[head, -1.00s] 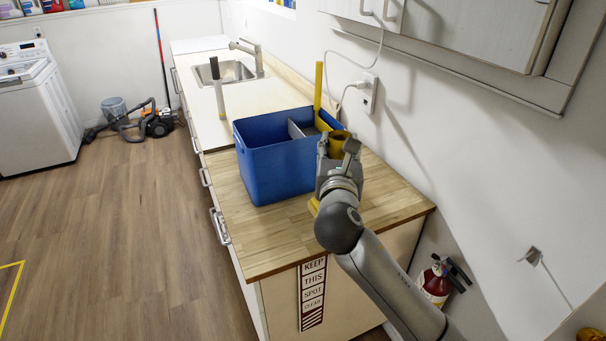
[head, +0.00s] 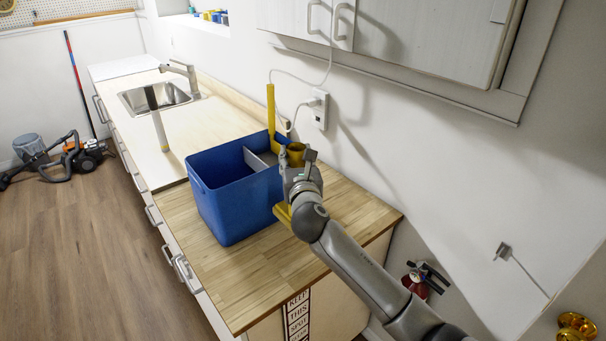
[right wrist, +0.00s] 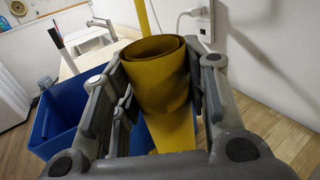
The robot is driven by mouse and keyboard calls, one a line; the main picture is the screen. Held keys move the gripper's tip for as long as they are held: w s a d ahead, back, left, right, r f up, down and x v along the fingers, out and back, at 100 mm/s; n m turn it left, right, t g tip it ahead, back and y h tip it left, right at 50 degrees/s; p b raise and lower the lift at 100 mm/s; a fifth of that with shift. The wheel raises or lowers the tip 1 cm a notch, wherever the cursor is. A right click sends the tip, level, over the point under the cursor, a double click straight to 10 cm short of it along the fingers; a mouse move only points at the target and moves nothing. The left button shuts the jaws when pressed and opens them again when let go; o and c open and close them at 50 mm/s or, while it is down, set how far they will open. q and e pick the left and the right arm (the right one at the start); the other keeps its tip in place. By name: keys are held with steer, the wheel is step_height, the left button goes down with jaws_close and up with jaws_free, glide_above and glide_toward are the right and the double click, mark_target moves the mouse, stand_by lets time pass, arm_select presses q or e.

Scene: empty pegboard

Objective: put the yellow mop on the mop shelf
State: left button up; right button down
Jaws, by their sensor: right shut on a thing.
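A yellow thing with a rolled, tube-like top (head: 296,152) is in my right gripper (head: 299,168), at the right side of the blue bin (head: 238,208). The right wrist view shows the roll (right wrist: 155,75) between the two fingers, with a flat yellow strip below it. A thin yellow upright handle (head: 271,112) rises behind it; I cannot tell whether they are joined. A yellow lower part (head: 283,213) shows under the gripper near the counter; contact is unclear. I cannot make out which thing is the mop shelf. My left gripper is out of view.
The wooden counter (head: 262,277) is clear in front of the bin. A wall cabinet (head: 420,35) hangs above right. A red extinguisher (head: 413,284) is beside the counter.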

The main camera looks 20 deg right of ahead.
steer(key=f, duration=0.1)
steer(key=w+d+f, duration=0.1)
steer(key=f, duration=0.1)
steer(key=shift+w+d+f, duration=0.15)
steer(key=shift+w+d, duration=0.2)
steer(key=shift+d, duration=0.05)
steer(key=shift+s+d+f, duration=0.1)
steer(key=shift+d, duration=0.1)
steer(key=f, duration=0.4)
steer(key=shift+w+d, duration=0.2)
steer(key=shift+d, duration=0.1)
steer(key=c, duration=1.2)
jaws_free()
steer(key=shift+f, duration=0.1)
steer(key=o, duration=0.4)
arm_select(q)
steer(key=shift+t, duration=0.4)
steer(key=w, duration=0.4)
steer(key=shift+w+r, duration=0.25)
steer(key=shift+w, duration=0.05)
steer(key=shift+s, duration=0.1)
